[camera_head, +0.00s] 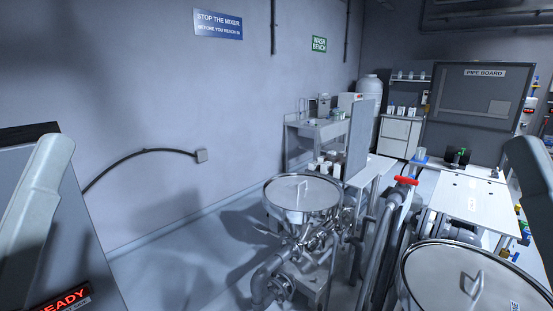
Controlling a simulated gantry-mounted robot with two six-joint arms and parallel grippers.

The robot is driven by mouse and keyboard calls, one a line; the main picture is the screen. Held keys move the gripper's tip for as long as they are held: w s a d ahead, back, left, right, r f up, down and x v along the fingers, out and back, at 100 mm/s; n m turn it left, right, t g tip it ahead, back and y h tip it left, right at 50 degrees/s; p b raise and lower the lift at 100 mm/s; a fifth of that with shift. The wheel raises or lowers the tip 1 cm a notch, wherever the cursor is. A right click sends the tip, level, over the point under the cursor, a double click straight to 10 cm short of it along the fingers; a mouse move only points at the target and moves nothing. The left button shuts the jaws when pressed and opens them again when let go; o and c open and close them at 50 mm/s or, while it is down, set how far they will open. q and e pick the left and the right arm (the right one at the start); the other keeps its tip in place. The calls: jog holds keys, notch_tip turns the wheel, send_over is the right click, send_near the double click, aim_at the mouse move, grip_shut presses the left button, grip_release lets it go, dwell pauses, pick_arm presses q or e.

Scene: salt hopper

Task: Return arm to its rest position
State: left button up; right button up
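My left arm (38,205) shows as a pale grey link at the left edge. My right arm (533,190) shows as a similar link at the right edge. Both grippers are outside the picture, so what they hold or touch cannot be seen. A round steel hopper (303,193) with a closed, handled lid stands near the middle. A second steel vessel (478,277) with a handled lid is at the lower right, cut off by the frame edge.
Pipes with a red valve handle (406,180) run between the vessels. A white-topped table (472,198) stands at right, before the pipe board (477,105). A wash bench (318,131) is at the back. A grey cabinet (85,240) with a red display fills the lower left. Open floor (185,260) lies left of the hopper.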

notch_tip(320, 180, up, 30)
jog(key=p, duration=2.7)
